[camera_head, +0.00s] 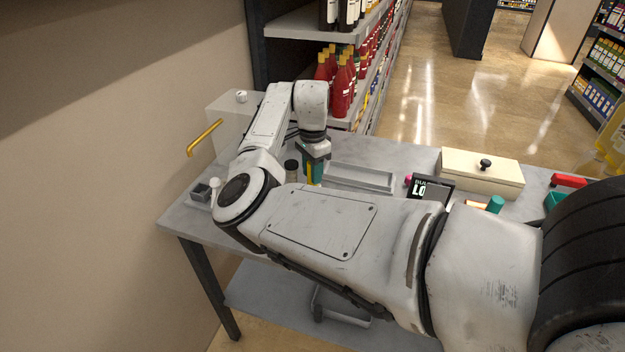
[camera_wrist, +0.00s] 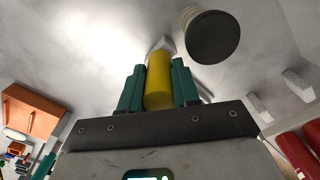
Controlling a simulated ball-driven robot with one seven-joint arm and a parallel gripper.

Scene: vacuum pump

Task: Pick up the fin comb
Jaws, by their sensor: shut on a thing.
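The fin comb (camera_wrist: 159,80) shows in the wrist view as a yellow round handle with a pale grey part at its far end. My gripper (camera_wrist: 158,85) has its two teal fingers shut on the yellow handle, one on each side. In the head view my gripper (camera_head: 314,158) points down over the far left part of the grey table, with a strip of yellow at its fingers. The lower end of the comb is mostly hidden there, so I cannot tell whether it touches the table.
A dark-capped jar (camera_head: 291,168) stands just left of my gripper. A grey tray (camera_head: 362,178) lies to its right, then a black sign (camera_head: 428,187) and a cream box (camera_head: 482,172). Red bottles (camera_head: 341,85) fill a shelf behind. My arm hides much of the table.

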